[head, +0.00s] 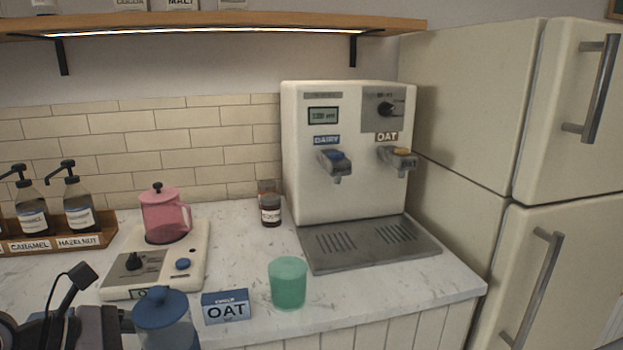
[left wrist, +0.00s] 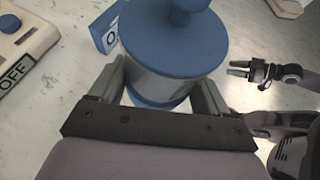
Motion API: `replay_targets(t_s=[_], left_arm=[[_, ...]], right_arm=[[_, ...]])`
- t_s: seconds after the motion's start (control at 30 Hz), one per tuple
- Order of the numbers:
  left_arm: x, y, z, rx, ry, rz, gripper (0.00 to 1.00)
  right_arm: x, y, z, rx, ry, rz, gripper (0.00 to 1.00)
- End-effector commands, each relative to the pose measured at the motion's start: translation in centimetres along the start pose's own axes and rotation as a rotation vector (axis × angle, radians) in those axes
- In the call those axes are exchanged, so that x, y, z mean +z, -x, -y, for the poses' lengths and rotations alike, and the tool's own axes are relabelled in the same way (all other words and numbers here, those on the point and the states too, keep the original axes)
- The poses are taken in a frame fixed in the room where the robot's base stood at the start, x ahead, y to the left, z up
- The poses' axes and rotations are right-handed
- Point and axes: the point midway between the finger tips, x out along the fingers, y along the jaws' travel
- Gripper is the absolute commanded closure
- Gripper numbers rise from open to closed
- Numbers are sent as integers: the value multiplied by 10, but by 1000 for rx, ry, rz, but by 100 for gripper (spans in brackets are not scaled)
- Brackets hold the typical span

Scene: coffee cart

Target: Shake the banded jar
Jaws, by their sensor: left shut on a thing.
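The jar (head: 163,322) has a blue lid with a round knob and a clear greyish body, and stands out at the lower left of the head view. In the left wrist view the jar (left wrist: 172,45) is upright between the fingers, with a blue band low on its body. My left gripper (left wrist: 165,92) is shut on the jar's body. Its arm enters at the lower left of the head view. My right gripper (left wrist: 238,69) shows at the right of the left wrist view, empty with its fingers apart. The jar's base is hidden.
A blue OAT box (head: 226,308) and a green cup (head: 288,283) stand near the counter's front edge. A pink jug (head: 163,215) sits on a cream appliance (head: 120,275). A milk dispenser (head: 335,200), a small dark jar (head: 271,211) and syrup bottles (head: 79,208) stand behind.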

Motion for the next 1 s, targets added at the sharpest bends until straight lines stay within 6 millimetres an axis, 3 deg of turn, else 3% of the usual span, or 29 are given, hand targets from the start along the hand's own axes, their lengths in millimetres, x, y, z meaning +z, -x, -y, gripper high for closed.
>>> replay_targets(t_s=[0.23, 0.27, 0.37, 0.43, 0.47, 0.57, 0.63, 0.67, 0.77, 0.83, 0.9, 1.0], left_arm=[[-22, 0, 13, 8, 4, 5, 76], [-17, 4, 12, 11, -2, 5, 76], [22, 27, 12, 21, -17, 5, 76], [28, 30, 14, 14, -3, 4, 76], [24, 27, 15, 10, 5, 3, 76], [-18, 4, 17, 1, 26, 3, 76], [-29, -2, 16, 7, 13, 5, 76], [-27, 0, 14, 11, 4, 6, 76], [16, 24, 12, 21, -21, 5, 76], [28, 30, 14, 15, -7, 4, 76], [18, 24, 15, 6, 12, 3, 76], [-23, 1, 17, 2, 23, 4, 76]], right_arm=[[-4, 6, -1, 2, 3, 6, 57], [-4, 6, -1, 2, 3, 5, 57], [-4, 6, -1, 2, 3, 5, 57], [-4, 6, -1, 3, 3, 4, 57], [-4, 6, -1, 3, 3, 4, 57], [-4, 6, -1, 3, 3, 4, 57], [-5, 6, -1, 3, 3, 4, 57], [-5, 6, -1, 3, 3, 4, 57], [-5, 6, -1, 3, 2, 3, 57], [-5, 6, -1, 3, 2, 3, 57], [-5, 6, -1, 3, 1, 2, 57], [-5, 6, -1, 3, 1, 2, 57]])
